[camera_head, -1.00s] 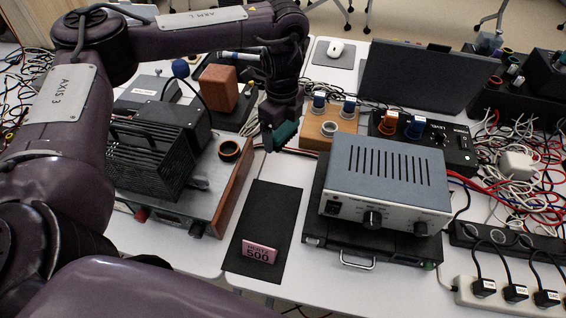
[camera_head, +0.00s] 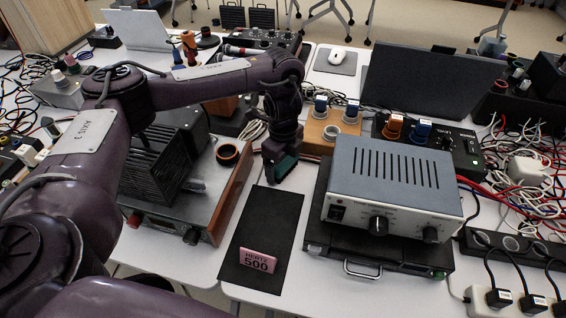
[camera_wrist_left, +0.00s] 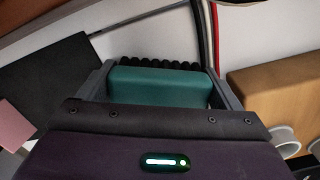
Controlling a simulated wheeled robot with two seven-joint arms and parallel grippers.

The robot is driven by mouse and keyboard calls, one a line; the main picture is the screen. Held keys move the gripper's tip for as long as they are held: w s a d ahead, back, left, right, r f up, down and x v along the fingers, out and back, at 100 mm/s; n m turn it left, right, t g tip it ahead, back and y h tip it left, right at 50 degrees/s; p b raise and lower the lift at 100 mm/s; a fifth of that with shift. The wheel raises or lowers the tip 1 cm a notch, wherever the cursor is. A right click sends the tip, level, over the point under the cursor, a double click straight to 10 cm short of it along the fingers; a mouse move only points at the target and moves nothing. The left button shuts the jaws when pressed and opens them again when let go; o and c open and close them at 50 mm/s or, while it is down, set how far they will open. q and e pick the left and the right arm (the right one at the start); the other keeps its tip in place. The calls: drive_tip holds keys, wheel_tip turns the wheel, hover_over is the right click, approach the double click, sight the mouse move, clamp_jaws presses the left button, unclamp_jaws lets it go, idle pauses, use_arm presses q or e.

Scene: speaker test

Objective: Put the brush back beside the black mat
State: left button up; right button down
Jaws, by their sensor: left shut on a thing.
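The brush (camera_head: 287,167) has a teal body, and the wrist view shows its teal back (camera_wrist_left: 160,87) with dark bristles along the far edge. My left gripper (camera_head: 277,158) is shut on it, with a finger at each end in the wrist view. The black mat (camera_head: 262,215) lies on the white table, nearer than the gripper. The brush is by the mat's far right end; I cannot tell whether it touches the table. The mat also shows at the left of the wrist view (camera_wrist_left: 48,72). My right gripper is not in view.
A grey amplifier (camera_head: 395,183) on a black case is right of the mat. A wood-sided device (camera_head: 232,197) is left. A wooden block with knobs (camera_head: 322,133) and red cables lie behind.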

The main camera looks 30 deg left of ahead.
use_arm(q)
drive_tip(key=shift+f, duration=0.2)
drive_tip(key=o, duration=0.9)
drive_tip(key=shift+c, duration=0.2)
wheel_tip(320, 180, up, 7)
drive_tip(key=p, duration=0.2)
drive_tip(key=shift+f+p, duration=0.15)
drive_tip(key=shift+p, duration=0.25)
wheel_tip(320, 180, up, 4)
drive_tip(key=shift+r+p, duration=0.2)
drive_tip(key=shift+p, duration=0.45)
drive_tip(key=shift+r, duration=0.65)
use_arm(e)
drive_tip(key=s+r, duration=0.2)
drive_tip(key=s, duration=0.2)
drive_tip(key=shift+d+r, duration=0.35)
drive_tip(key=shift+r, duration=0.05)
use_arm(q)
drive_tip(key=shift+s+f, duration=0.1)
